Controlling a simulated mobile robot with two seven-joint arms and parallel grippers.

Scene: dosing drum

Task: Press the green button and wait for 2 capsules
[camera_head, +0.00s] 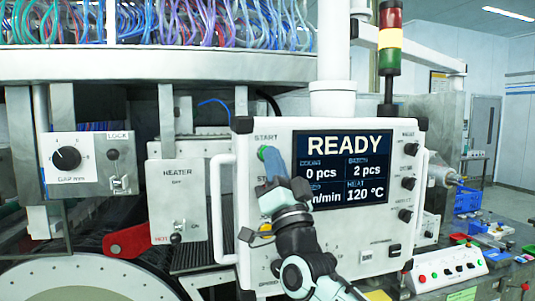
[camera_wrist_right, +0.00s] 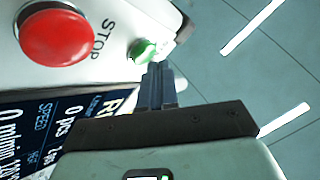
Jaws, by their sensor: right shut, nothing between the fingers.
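The green button (camera_head: 262,152) sits under the START label on the white control panel (camera_head: 270,220). It also shows in the right wrist view (camera_wrist_right: 142,50), near the red STOP button (camera_wrist_right: 57,37). My right gripper (camera_head: 269,160) is shut and empty, its fingertips right at the green button; in the wrist view (camera_wrist_right: 157,68) they reach its edge, and I cannot tell whether they touch. The screen (camera_head: 344,168) reads READY, 0 pcs, batch 2 pcs and 120 °C; my gripper and arm hide part of it. No capsules are visible. My left gripper is not in view.
A signal tower (camera_head: 389,45) in red, amber and green stands above the panel. A heater box (camera_head: 176,200) and a dial box (camera_head: 75,165) are at left. White handles (camera_head: 217,210) flank the panel. A smaller button console (camera_head: 447,268) is at right.

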